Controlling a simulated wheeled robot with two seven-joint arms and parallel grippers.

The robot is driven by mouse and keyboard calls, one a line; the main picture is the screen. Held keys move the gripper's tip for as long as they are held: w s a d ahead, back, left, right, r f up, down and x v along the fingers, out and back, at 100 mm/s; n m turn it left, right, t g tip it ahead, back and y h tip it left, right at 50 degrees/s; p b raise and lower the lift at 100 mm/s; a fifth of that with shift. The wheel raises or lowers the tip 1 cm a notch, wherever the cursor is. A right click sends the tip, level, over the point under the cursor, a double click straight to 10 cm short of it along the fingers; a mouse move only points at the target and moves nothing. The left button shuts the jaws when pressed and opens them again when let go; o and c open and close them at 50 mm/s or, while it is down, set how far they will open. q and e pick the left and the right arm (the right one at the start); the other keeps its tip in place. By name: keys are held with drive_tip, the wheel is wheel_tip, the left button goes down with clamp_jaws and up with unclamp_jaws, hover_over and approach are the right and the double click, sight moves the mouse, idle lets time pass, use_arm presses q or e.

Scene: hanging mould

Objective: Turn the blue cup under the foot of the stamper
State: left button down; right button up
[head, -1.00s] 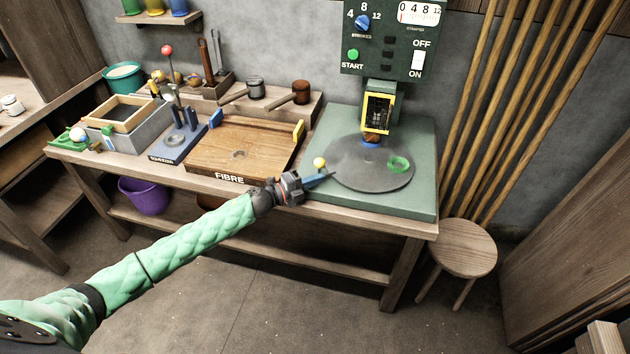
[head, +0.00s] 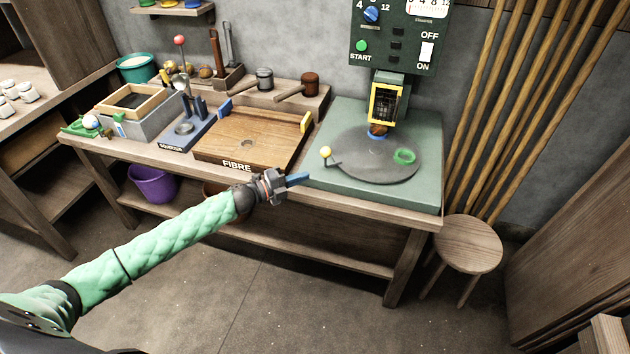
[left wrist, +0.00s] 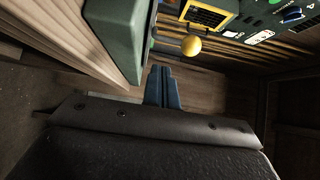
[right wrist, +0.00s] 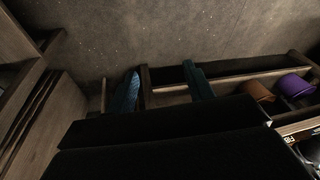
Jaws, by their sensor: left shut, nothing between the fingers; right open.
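The stamper (head: 398,50) stands at the back of a green base, with a yellow-framed opening over its foot. The blue cup (head: 376,135) shows as a blue rim under the brown foot (head: 378,128), at the back of the grey turntable (head: 375,165). A green ring-shaped cup (head: 404,156) sits at the turntable's right. A yellow knob (head: 325,152) stands on the turntable's left edge; it also shows in the left wrist view (left wrist: 191,46). My left gripper (head: 298,179) is shut and empty, in front of the base, apart from the knob. My right gripper's blue fingers show in the right wrist view (right wrist: 162,88), spread apart and empty.
The wooden fibre tray (head: 252,140) and the squeezer (head: 186,130) stand left of the stamper base (head: 425,190). A stool (head: 461,243) stands at the bench's right end. Long poles lean on the wall behind it. The floor in front is clear.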

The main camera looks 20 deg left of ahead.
use_arm(q)
drive_tip(key=s+d+r+n+y, duration=0.1)
drive_tip(key=s+d+r, duration=0.2)
drive_tip(key=s+r, duration=0.4)
use_arm(e)
drive_tip(key=s+d+r+p, duration=0.1)
drive_tip(key=d+r+p, duration=0.2)
drive_tip(key=d+r, duration=0.1)
use_arm(q)
drive_tip(key=w+d+f+n+t+y+p, duration=0.1)
drive_tip(key=w+d+n, duration=0.1)
drive_tip(key=w, duration=0.8)
drive_tip(key=shift+w+d+f+n+p, duration=0.3)
drive_tip(key=shift+w+d+n+p, duration=0.05)
drive_tip(key=shift+w+d+n, duration=0.1)
use_arm(e)
wheel_tip(320, 180, down, 8)
drive_tip(key=w+a+g, duration=0.1)
drive_tip(key=shift+r+h, duration=0.2)
drive_tip(key=shift+h, duration=0.2)
